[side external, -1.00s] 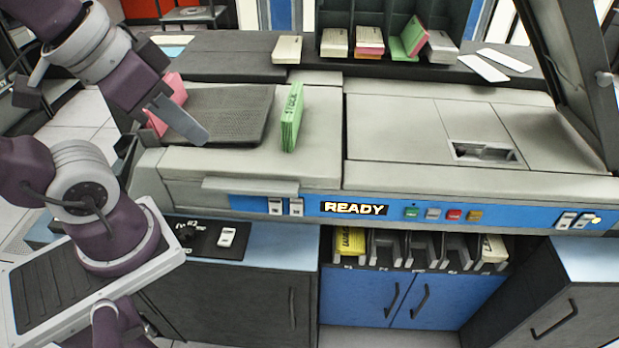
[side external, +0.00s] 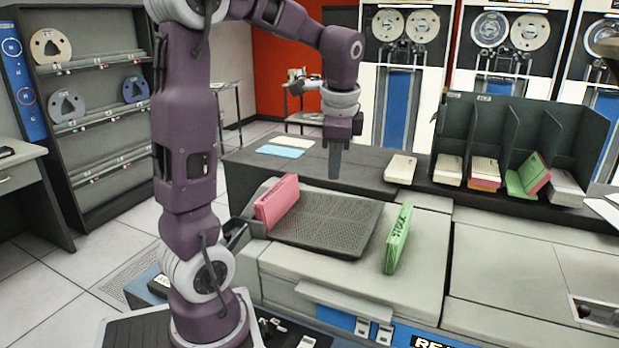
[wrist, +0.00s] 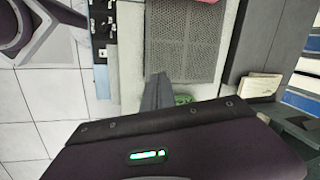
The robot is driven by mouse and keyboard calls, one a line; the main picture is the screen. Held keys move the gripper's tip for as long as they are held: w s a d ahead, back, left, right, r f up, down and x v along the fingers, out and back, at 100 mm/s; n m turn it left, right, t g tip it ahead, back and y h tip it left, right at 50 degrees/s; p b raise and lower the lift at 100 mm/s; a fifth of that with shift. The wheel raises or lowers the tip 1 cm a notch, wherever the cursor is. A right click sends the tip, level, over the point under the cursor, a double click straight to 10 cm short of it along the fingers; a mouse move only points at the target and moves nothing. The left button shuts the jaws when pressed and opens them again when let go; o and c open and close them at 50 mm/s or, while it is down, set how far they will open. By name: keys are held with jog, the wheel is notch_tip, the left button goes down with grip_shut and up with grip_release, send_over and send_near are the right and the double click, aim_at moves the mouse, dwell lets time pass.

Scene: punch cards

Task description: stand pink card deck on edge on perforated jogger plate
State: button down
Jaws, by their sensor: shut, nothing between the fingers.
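The pink card deck (side external: 276,201) stands on its long edge, leaning slightly, at the left end of the dark perforated jogger plate (side external: 325,222). I cannot tell whether its whole lower edge rests on the plate. In the wrist view a sliver of pink (wrist: 207,1) shows at the top edge, and the plate (wrist: 181,45) lies below it. My gripper (side external: 335,172) is shut and empty, pointing down, raised and apart from the pink deck. Its fingers (wrist: 158,88) also show in the wrist view.
A green deck marked STOCK (side external: 397,239) stands upright at the plate's right side. A cream deck (side external: 400,168) lies on the dark rear counter. A divided rack (side external: 520,135) with several decks stands at back right. The plate's middle is clear.

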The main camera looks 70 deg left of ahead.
jog(key=a+f+m+g, duration=0.1)
jog(key=a+f+g, duration=0.15)
jog(key=a, duration=0.55)
jog(key=m, duration=0.3)
send_near(279, 200)
jog(key=w, duration=0.4)
jog(key=shift+g, duration=0.45)
jog(key=x, duration=1.1)
jog(key=shift+w+d, duration=0.1)
jog(key=shift+d, duration=0.15)
jog(key=shift+a+f, duration=0.1)
jog(key=shift+f, duration=0.2)
jog(key=shift+w+d, duration=0.25)
jog(key=shift+d, duration=0.05)
